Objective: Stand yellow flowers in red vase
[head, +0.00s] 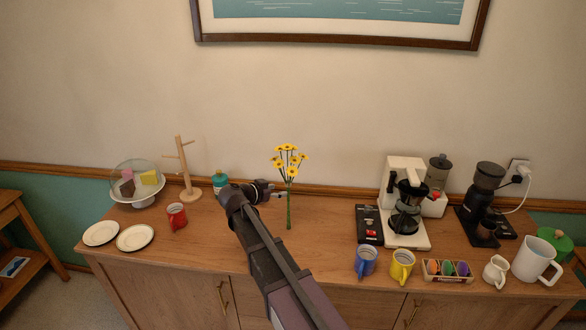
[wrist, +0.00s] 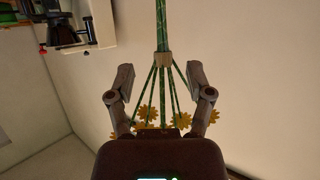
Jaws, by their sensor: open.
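The yellow flowers (head: 289,165) stand upright in the head view, with a long green stem (head: 289,210) reaching down toward the wooden sideboard top. What supports the stem's foot cannot be told. My gripper (head: 274,193) is just left of the stem, at about its middle. In the wrist view my gripper (wrist: 161,72) is open, its fingers apart on either side of the bound green stems (wrist: 163,28); the blooms (wrist: 182,120) show low in that picture.
Left on the sideboard (head: 330,275) are white plates (head: 135,237), a glass-domed cake stand (head: 146,200), a wooden mug tree (head: 187,170) and a teal bottle (head: 220,183). Right are a coffee maker (head: 407,230), a grinder (head: 483,215) and several mugs.

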